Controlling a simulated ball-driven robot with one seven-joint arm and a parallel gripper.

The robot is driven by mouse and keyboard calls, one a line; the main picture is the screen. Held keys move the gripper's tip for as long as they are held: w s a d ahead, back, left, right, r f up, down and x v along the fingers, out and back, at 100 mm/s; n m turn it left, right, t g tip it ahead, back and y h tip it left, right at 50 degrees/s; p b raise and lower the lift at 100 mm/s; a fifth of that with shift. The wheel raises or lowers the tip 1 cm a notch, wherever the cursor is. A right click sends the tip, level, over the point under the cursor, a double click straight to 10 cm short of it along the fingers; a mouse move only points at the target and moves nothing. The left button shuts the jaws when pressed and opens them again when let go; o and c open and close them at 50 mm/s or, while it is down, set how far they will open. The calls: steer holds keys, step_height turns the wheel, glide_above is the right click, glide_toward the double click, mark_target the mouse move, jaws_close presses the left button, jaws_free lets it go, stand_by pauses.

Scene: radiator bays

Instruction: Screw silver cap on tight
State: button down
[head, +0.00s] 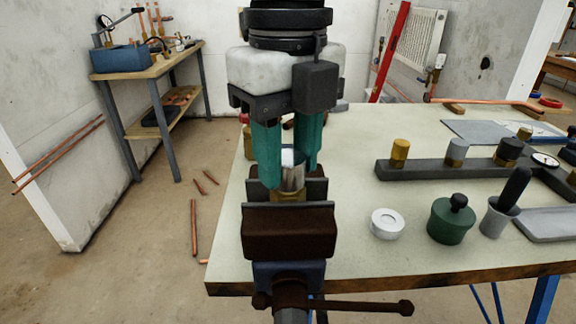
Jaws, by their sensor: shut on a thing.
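My gripper (287,165) points straight down over the vise at the front of the table. Its two teal fingers are shut on the silver cap (293,172), one on each side. The cap is a shiny cylinder, partly hidden by the left finger. It sits upright on a brass fitting (289,196), which is held between the jaws of the vise (290,232). How far the cap is threaded on cannot be told.
On the table (345,170), a white ring-shaped piece (387,224), a green pot (450,220) and a grey cup (498,215) stand to the right. Behind them, a dark manifold bar (430,170) carries several caps. The vise handle (350,305) sticks out in front.

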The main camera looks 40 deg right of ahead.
steer(key=m+b, duration=0.1)
steer(key=m, duration=0.3)
steer(key=shift+f+m+b, duration=0.1)
steer(key=shift+m+b, duration=0.2)
steer(key=shift+m, duration=1.1)
steer(key=m, duration=0.3)
steer(key=shift+m, duration=0.3)
steer(key=m, duration=0.5)
steer(key=c, duration=0.8)
jaws_free()
steer(key=shift+c, duration=0.2)
